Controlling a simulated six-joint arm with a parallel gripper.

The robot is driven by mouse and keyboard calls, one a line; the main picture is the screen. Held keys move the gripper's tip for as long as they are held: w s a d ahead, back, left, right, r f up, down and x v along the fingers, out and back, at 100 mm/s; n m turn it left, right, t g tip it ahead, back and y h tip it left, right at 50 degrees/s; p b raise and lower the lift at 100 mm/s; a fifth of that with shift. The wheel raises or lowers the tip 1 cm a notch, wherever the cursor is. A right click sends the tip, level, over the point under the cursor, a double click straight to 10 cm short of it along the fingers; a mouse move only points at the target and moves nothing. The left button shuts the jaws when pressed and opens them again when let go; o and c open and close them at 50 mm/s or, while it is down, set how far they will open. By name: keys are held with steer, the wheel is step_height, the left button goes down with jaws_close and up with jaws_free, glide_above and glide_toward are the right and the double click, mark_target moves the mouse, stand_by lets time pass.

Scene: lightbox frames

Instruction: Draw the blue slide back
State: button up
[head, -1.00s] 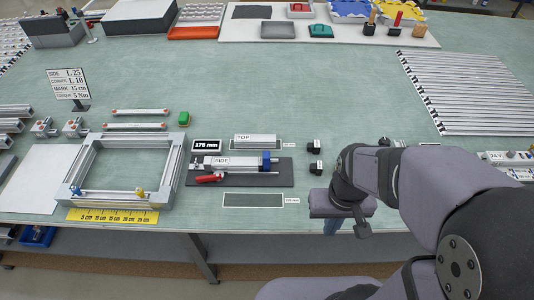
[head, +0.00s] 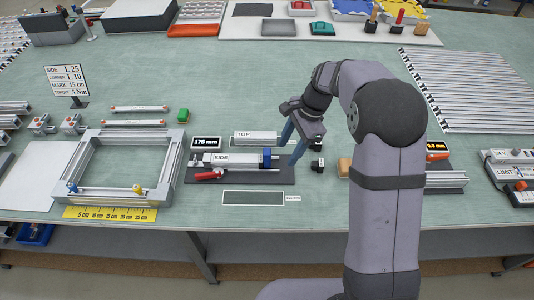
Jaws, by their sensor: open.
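The blue slide (head: 267,154) is a small blue block at the right end of a dark fixture base (head: 228,176). A silver profile labelled SIDE (head: 225,159) lies on the fixture, its right end at the blue slide. A red-handled clamp (head: 207,175) sits at the fixture's front left. My gripper (head: 293,150) points down just right of the blue slide, its two blue fingers apart and empty. I cannot tell whether a finger touches the slide.
A 175 mm display (head: 206,142) stands behind the fixture. A profile lies by the TOP label (head: 245,135). A small black block (head: 317,166) is right of the gripper. An aluminium frame (head: 84,163) lies left. The mat's back middle is clear.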

mark_target(268, 151)
steer(key=shift+w+a+f+m+y+p, duration=0.2)
steer(key=shift+w+a+f+m+p, duration=0.35)
steer(key=shift+w+a+f, duration=0.75)
steer(key=shift+w+a+f+m+y+p, duration=0.2)
steer(key=shift+w+a+f+m, duration=0.6)
steer(key=shift+f, duration=0.95)
steer(key=shift+w+a+f+m+y+p, duration=0.2)
steer(key=shift+w+a+f+m+p, duration=0.2)
steer(key=shift+w+a+f+m, duration=0.7)
steer(key=shift+s+f+n, duration=0.2)
steer(key=shift+f+n, duration=0.15)
steer(key=shift+f, duration=0.1)
steer(key=shift+c, duration=0.6)
